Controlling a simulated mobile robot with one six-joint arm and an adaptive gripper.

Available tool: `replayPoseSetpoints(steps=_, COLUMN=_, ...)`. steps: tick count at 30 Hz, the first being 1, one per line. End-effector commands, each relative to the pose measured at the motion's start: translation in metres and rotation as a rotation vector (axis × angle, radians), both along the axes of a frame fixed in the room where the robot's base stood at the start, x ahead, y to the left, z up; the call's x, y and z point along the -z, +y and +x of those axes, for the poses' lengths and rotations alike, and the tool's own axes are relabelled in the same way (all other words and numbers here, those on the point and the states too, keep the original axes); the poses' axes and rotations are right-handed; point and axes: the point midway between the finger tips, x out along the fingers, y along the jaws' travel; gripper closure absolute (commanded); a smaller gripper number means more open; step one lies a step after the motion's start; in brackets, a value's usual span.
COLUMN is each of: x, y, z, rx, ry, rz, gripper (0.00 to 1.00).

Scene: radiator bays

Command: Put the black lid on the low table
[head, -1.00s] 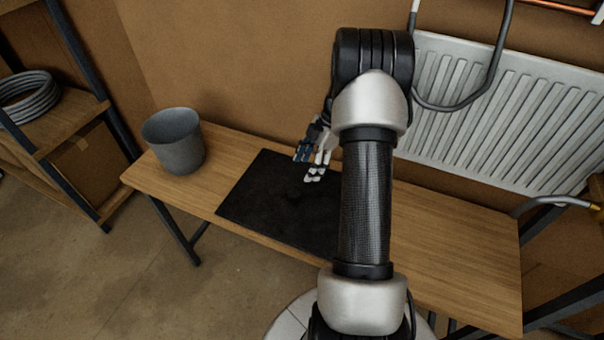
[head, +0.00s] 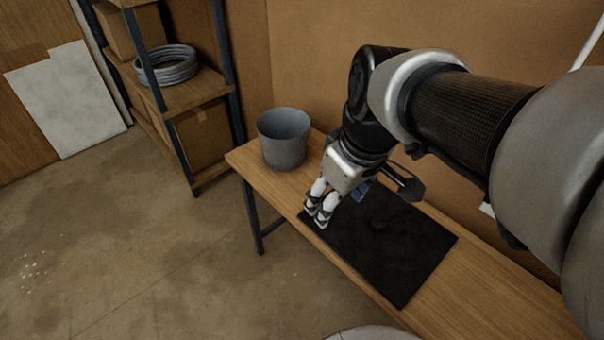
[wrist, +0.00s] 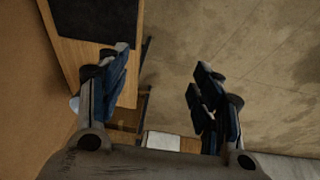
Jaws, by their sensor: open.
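A black mat (head: 400,262) lies on a wooden table (head: 490,305) with dark legs. A faint round dark shape (head: 378,227) shows on the mat; black on black, I cannot tell whether it is the lid. My gripper (head: 316,212) is over the mat's left front corner, near the table edge, fingers pointing down and forward. In the wrist view my gripper (wrist: 161,65) is open, with nothing between its fingers. There the mat (wrist: 95,18) and table edge show at upper left, with floor between the fingers. I cannot tell which surface is the low table.
A grey bucket (head: 284,142) stands on the table's far left end. A shelf rack (head: 190,98) with a coiled grey hose (head: 165,66) and cardboard boxes (head: 200,135) stands beyond it. A pale panel (head: 66,98) leans at the left wall. The floor (head: 150,240) on the left is clear.

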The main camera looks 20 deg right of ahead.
Motion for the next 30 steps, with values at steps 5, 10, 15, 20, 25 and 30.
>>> replayPoseSetpoints(steps=5, x=-0.002, y=0.034, z=-0.054, rx=0.182, ry=-0.090, rz=0.029, gripper=0.40)
replayPoseSetpoints(steps=10, x=0.005, y=0.044, z=-0.079, rx=0.292, ry=-0.139, rz=0.065, gripper=0.40)
replayPoseSetpoints(steps=15, x=0.007, y=0.046, z=-0.084, rx=0.326, ry=-0.148, rz=0.078, gripper=0.40)
replayPoseSetpoints(steps=20, x=0.007, y=0.046, z=-0.084, rx=0.326, ry=-0.147, rz=0.078, gripper=0.40)
replayPoseSetpoints(steps=25, x=0.007, y=0.046, z=-0.084, rx=0.326, ry=-0.147, rz=0.078, gripper=0.40)
replayPoseSetpoints(steps=30, x=0.007, y=0.046, z=-0.084, rx=0.326, ry=-0.147, rz=0.078, gripper=0.40)
